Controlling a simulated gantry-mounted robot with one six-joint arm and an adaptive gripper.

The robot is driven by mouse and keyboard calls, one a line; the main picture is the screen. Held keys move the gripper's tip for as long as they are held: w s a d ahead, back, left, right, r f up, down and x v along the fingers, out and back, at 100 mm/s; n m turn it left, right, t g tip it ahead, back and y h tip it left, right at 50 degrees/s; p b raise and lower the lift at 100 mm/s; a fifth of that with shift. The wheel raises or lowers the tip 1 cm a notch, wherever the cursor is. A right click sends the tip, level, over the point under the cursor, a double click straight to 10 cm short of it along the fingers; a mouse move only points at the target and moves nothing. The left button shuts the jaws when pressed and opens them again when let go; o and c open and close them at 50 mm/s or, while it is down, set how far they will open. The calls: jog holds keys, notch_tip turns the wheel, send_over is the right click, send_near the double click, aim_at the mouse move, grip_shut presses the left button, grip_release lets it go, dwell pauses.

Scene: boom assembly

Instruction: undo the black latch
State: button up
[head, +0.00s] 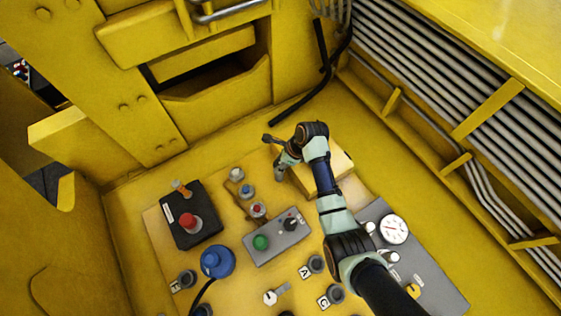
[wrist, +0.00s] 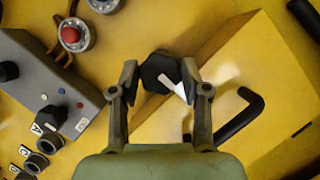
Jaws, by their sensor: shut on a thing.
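The black latch (wrist: 158,70) is a dark knob with a white pointer at the edge of a yellow box (wrist: 270,75). In the wrist view its pointer slants down to the right. My gripper (wrist: 160,80) has one finger on each side of the latch and is shut on it. In the head view my gripper (head: 279,170) reaches down at the left side of the yellow box (head: 335,171). The latch cannot be made out there, as my arm and gripper cover that area.
A bent black handle (wrist: 240,116) is on the box, right of my gripper. A grey control box (head: 277,237) with a green button and round connectors (head: 247,191) stand close by. A black box with a red button (head: 191,220) is further left. Yellow walls enclose the panel.

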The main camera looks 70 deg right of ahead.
jog(key=shift+c, duration=0.5)
jog(key=shift+r+n, duration=0.1)
jog(key=shift+n, duration=0.2)
jog(key=shift+d+n+y+p, duration=0.1)
jog(key=shift+n+y+p, duration=0.4)
jog(key=shift+n, duration=0.5)
jog(key=n+g+y, duration=0.1)
jog(key=n, duration=0.1)
jog(key=n+b, duration=0.1)
jog(key=n, duration=0.2)
jog(key=shift+w+d+n+g+y, duration=0.1)
jog(key=shift+w+n+g+y, duration=0.05)
jog(key=shift+n+g+y, duration=0.2)
jog(key=n+b, duration=0.1)
jog(key=n+g+b, duration=0.1)
jog(key=n, duration=0.1)
jog(key=n+y+b, duration=0.1)
jog(key=n, duration=0.1)
jog(key=shift+w+f+g, duration=0.1)
jog(key=shift+f+g, duration=0.15)
jog(key=shift+g, duration=0.1)
jog(key=shift+r+n+g+b, duration=0.1)
jog(key=shift+n+g+b, duration=0.8)
jog(key=shift+n+b, duration=1)
jog(key=shift+n+p, duration=0.35)
jog(key=shift+n, duration=0.2)
